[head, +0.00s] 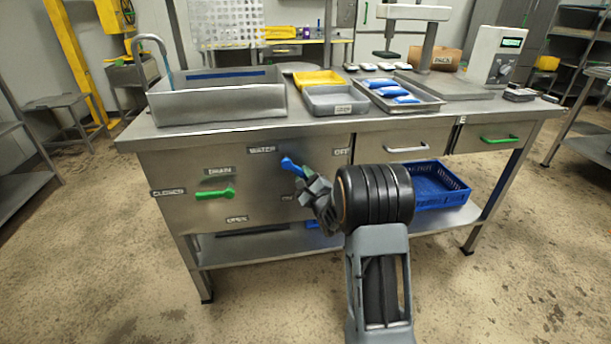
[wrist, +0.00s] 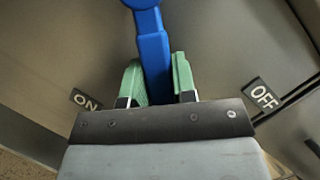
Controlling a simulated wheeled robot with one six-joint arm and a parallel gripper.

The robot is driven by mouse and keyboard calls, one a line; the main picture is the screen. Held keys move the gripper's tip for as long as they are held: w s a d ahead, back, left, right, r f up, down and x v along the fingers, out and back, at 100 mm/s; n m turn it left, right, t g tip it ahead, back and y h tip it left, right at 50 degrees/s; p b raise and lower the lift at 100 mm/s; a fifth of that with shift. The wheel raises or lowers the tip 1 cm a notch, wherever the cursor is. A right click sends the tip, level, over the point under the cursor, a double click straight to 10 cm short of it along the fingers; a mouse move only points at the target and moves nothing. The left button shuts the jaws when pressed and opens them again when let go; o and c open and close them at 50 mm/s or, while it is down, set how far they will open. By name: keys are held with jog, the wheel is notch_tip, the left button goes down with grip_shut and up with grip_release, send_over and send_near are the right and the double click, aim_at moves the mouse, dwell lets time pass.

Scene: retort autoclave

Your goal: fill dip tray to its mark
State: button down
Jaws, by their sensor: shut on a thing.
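The steel dip tray (head: 217,106) sits on the left of the bench, with a curved tap (head: 152,45) at its left end. A blue line (head: 225,75) runs along its inner back wall; I cannot tell the water level. The blue water lever (head: 289,164) is on the bench front under the WATER label. It slants down to the right. My gripper (head: 304,177) is shut on this lever; in the wrist view its green fingers (wrist: 160,85) press both sides of the blue handle (wrist: 153,52), between the ON label (wrist: 86,100) and the OFF label (wrist: 262,95).
A green drain lever (head: 215,194) lies level on the bench front, left of my gripper, between CLOSED and OPEN labels. Yellow and grey trays and a metal tray (head: 429,101) with blue pouches stand on the bench. A blue crate (head: 452,183) sits on the lower shelf.

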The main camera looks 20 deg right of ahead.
jog(key=shift+a+f, duration=0.1)
jog(key=shift+f, duration=0.05)
dwell(0.3)
jog(key=c, duration=0.9)
grip_release()
jog(key=p+v, duration=0.2)
jog(key=v, duration=1.1)
jog(key=shift+s+f, duration=0.1)
jog(key=shift+s, duration=0.25)
